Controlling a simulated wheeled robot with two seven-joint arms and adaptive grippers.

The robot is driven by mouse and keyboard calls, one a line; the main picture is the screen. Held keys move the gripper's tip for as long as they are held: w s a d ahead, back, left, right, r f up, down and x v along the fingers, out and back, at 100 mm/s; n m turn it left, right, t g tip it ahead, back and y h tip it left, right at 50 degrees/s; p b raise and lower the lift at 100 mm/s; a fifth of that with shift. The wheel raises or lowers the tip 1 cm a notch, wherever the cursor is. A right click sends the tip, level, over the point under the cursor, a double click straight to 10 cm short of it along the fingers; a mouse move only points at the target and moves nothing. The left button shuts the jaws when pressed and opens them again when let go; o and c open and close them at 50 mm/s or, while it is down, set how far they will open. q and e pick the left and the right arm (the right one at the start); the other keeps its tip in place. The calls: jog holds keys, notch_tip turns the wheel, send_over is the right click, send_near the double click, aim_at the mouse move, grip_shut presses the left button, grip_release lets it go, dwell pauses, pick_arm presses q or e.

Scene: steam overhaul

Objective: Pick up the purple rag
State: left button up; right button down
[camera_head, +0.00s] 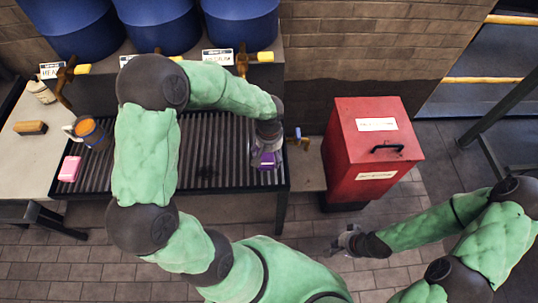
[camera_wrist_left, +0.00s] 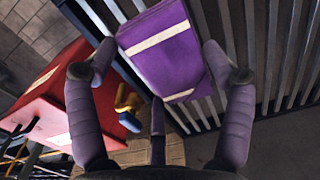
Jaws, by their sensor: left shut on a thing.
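The purple rag (camera_wrist_left: 168,50), a folded block with pale stripes, lies between the fingers of my left gripper (camera_wrist_left: 158,58) in the left wrist view. In the head view the rag (camera_head: 267,162) shows under my left gripper (camera_head: 266,148), at the right end of the slatted rack, partly hidden by the hand. My left gripper is shut on the rag. I cannot tell whether the rag still touches the slats. My right gripper (camera_head: 343,243) is over the floor at lower right, away from the rag; its finger opening is unclear.
A red bin (camera_head: 345,150) stands right of the slatted rack (camera_head: 215,145). Blue barrels (camera_head: 240,25) with taps line the back. A pink block (camera_head: 70,169), a mug (camera_head: 88,131) and a brush (camera_head: 31,128) are at the left. The left arm covers the middle of the rack.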

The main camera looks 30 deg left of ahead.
pick_arm(q)
jog(key=s+r, duration=0.1)
jog(key=r, duration=0.1)
jog(key=s+r+p, duration=0.1)
jog(key=s+r, duration=0.1)
jog(key=s+a+r+p, duration=0.1)
jog(key=r, duration=0.1)
jog(key=shift+s+r, duration=0.15)
jog(key=shift+r, duration=0.15)
jog(key=s+a+r+p, duration=0.2)
jog(key=s+r+p, duration=0.1)
jog(key=s, duration=0.6)
jog(key=shift+s+r, duration=0.2)
jog(key=shift+r, duration=0.35)
